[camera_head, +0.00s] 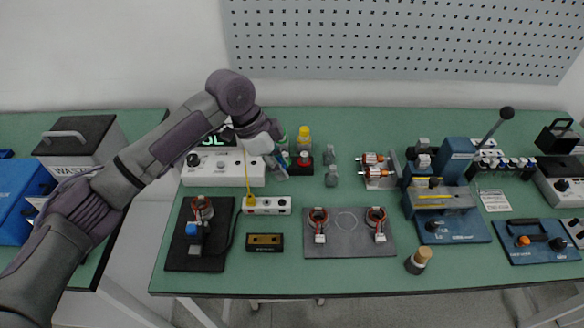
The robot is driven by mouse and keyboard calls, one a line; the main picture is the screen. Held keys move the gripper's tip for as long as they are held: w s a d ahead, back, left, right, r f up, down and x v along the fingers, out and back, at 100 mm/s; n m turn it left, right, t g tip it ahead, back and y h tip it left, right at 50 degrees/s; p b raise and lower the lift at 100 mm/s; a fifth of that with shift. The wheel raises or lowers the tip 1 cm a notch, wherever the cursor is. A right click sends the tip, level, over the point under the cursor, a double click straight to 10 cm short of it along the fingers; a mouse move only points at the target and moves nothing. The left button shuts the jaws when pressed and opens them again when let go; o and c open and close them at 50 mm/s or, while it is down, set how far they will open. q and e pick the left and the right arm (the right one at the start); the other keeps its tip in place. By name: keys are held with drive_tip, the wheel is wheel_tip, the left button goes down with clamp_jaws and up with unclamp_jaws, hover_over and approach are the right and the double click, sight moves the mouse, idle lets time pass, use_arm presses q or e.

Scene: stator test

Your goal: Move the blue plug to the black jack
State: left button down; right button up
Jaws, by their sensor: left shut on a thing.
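My left gripper (280,170) is over the back left of the table, behind a white jack strip (267,212). It is shut on a small bluish piece, which looks like the blue plug; the fingers hide most of it. A yellow plug (249,203) stands at the left end of the strip, with a yellow cable rising from it towards the gripper. Dark sockets show on the strip's right part; I cannot tell which is the black jack. The held piece appears apart from the strip. My right gripper is not in view.
A white meter (222,170) with a green display stands behind the strip. A black plate (190,262) with a copper coil and a blue block is at left. Small bottles (304,137) stand close behind the gripper. A grey plate (345,246) with two coils lies to the right.

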use_arm(q)
drive_tip(key=shift+f, duration=0.1)
idle(0.3)
drive_tip(key=b, duration=0.3)
hover_over(286, 203)
drive_tip(key=a, duration=0.1)
drive_tip(key=shift+a+f, duration=0.2)
drive_tip(key=shift+f, duration=4)
drive_tip(key=shift+f+p, duration=0.2)
drive_tip(key=shift+p, duration=0.5)
drive_tip(key=shift+f+p, duration=0.4)
drive_tip(key=shift+f, duration=0.55)
drive_tip(key=c, duration=0.9)
unclamp_jaws()
